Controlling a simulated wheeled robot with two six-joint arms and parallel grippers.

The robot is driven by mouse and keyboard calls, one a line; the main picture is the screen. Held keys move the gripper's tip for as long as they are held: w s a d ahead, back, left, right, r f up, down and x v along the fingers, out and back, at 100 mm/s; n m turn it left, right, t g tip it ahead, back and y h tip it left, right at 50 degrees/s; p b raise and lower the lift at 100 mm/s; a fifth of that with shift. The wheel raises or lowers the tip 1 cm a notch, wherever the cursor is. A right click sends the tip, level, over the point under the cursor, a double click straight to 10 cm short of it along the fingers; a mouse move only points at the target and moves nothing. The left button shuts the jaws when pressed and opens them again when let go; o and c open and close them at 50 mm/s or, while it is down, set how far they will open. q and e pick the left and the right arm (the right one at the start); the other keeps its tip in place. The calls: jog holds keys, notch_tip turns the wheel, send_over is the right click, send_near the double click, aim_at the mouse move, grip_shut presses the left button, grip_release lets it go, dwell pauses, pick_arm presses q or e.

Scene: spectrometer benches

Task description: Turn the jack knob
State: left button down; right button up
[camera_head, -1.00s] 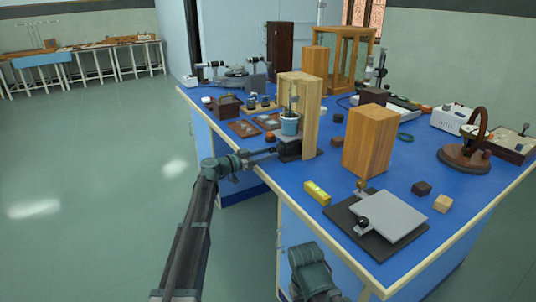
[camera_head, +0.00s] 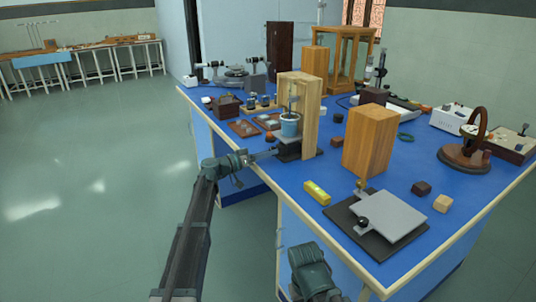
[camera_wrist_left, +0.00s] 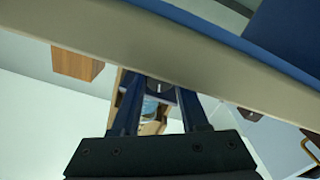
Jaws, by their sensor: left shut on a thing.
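A small dark jack (camera_head: 290,154) stands near the left edge of the blue bench, at the foot of a wooden stand (camera_head: 308,115). A blue cup (camera_head: 289,128) is above it. My left gripper (camera_head: 272,153) reaches in over the edge from the left, at the jack's near side. In the left wrist view its two fingers are closed about the dark, round jack knob (camera_wrist_left: 158,87), which is mostly hidden in the head view. The blue cup (camera_wrist_left: 150,106) shows blurred beyond the fingers. The fingers of my right gripper are not seen.
A larger jack with a grey plate (camera_head: 385,217) lies at the front right, by a yellow block (camera_head: 317,192) and a tall wooden block (camera_head: 369,142). Small trays (camera_head: 243,128) lie left of the stand. The bench edge (camera_wrist_left: 110,45) runs close past the left fingers.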

pick_arm(q)
jog(key=shift+n, duration=0.6)
jog(key=shift+c, duration=2.1)
grip_release()
jog(key=v, duration=1.4)
